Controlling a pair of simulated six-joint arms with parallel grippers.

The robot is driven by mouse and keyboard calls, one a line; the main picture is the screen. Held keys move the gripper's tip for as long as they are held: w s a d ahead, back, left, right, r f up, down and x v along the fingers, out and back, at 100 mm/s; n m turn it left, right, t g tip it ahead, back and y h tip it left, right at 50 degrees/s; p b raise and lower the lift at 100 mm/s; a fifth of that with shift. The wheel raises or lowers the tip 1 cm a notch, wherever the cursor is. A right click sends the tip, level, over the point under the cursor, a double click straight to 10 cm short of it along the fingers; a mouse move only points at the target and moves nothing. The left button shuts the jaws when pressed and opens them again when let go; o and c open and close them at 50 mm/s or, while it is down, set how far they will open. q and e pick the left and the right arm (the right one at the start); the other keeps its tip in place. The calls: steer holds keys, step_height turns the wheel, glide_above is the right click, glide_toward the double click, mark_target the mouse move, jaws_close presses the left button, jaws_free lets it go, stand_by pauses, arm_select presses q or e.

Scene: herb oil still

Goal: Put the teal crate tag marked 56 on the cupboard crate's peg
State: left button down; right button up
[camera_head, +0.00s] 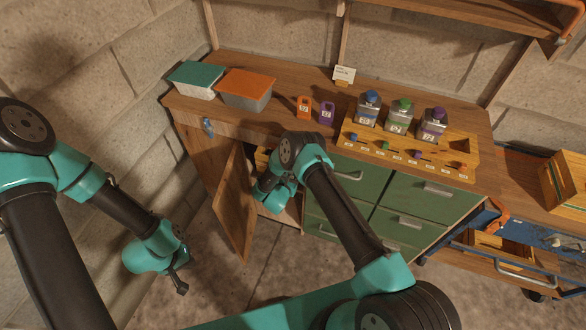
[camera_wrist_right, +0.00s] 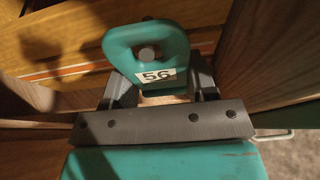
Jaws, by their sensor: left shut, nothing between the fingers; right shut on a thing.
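The teal tag (camera_wrist_right: 150,50), marked 56 and with a hole in its upper part, is held in my right gripper (camera_wrist_right: 160,90) in the right wrist view. A round grey peg end (camera_wrist_right: 147,53) shows in the hole; I cannot tell how deep it passes through. Behind the tag is a wooden face with an orange stripe, apparently the cupboard crate (camera_wrist_right: 60,50). In the head view my right wrist reaches into the open cupboard and hides the tag and its fingers. My left gripper (camera_head: 180,284) is shut and empty, low on the left.
The cupboard door (camera_head: 235,205) stands open left of my right wrist. Orange (camera_head: 304,107) and purple (camera_head: 326,112) tags stand on the bench beside a wooden rack (camera_head: 460,160) with several bottles. Two lidded boxes (camera_head: 246,90) (camera_head: 197,80) are at the back left. Green drawers (camera_head: 400,200) are right of the cupboard.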

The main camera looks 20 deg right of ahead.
steer(key=shift+w+d, duration=0.15)
steer(key=shift+f, duration=0.4)
stand_by(0.8)
steer(key=o, duration=1)
steer(key=v, duration=1.7)
steer(key=shift+s+r, duration=0.1)
steer(key=shift+s, duration=0.1)
steer(key=shift+c, duration=0.5)
jaws_close()
